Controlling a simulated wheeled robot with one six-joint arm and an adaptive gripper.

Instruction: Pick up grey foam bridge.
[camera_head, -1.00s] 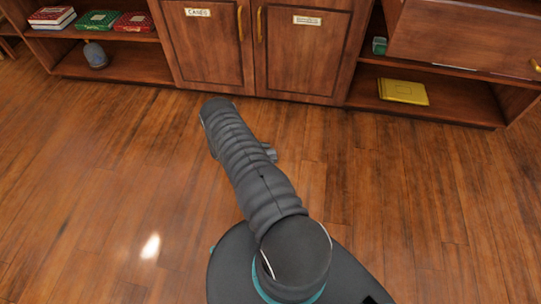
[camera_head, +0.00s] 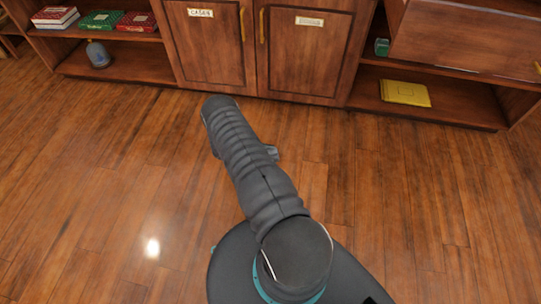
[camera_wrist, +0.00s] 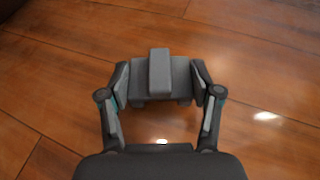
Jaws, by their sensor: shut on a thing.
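The grey foam bridge (camera_wrist: 160,74) is in the upper middle of the wrist view, a grey block with a raised bar across its middle. My gripper (camera_wrist: 160,82) is shut on it, with one finger against its left end and one against its right end. Wooden floor shows behind and below the bridge. I cannot tell how far it is above the floor. In the head view my arm covers most of my gripper, and I cannot make out the bridge there.
Wooden floor (camera_head: 400,200) lies clear around my arm. Ahead stand closed cabinet doors (camera_head: 309,55). The left shelf holds boxes (camera_head: 100,20) and a grey-blue bottle-like thing (camera_head: 97,54). The right shelf holds a yellow book (camera_head: 405,93) and a small green thing (camera_head: 381,47).

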